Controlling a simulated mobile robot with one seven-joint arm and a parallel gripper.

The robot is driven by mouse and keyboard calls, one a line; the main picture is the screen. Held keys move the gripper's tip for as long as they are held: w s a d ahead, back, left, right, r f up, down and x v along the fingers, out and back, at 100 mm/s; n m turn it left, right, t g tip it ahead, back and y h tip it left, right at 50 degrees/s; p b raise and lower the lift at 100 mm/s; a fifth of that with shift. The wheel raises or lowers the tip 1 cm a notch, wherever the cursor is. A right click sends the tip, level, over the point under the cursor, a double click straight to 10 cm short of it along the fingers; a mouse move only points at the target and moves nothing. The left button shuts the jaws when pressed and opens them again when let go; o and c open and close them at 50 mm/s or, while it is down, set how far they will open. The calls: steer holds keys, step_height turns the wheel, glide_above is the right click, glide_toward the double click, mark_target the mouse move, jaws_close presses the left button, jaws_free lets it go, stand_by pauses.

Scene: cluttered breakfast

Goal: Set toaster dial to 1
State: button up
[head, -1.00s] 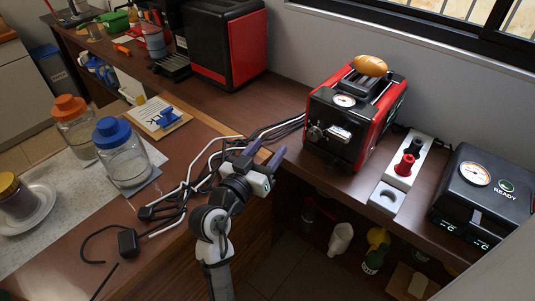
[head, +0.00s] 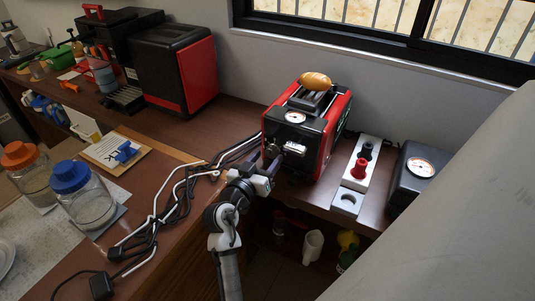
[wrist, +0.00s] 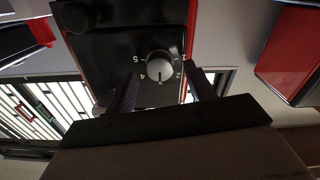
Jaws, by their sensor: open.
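The black and red toaster (head: 318,137) stands on the counter, with a bread roll (head: 315,79) on top. In the head view my gripper (head: 267,170) is close to the toaster's front left, by the dial.
Cables (head: 190,185) and a blue-lidded jar (head: 88,200) are at left. A black and red machine (head: 175,68) stands behind.

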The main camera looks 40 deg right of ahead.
steer(key=shift+w+d, duration=0.25)
steer(key=shift+d, duration=0.4)
steer(key=c, duration=1)
steer(key=shift+o, duration=0.2)
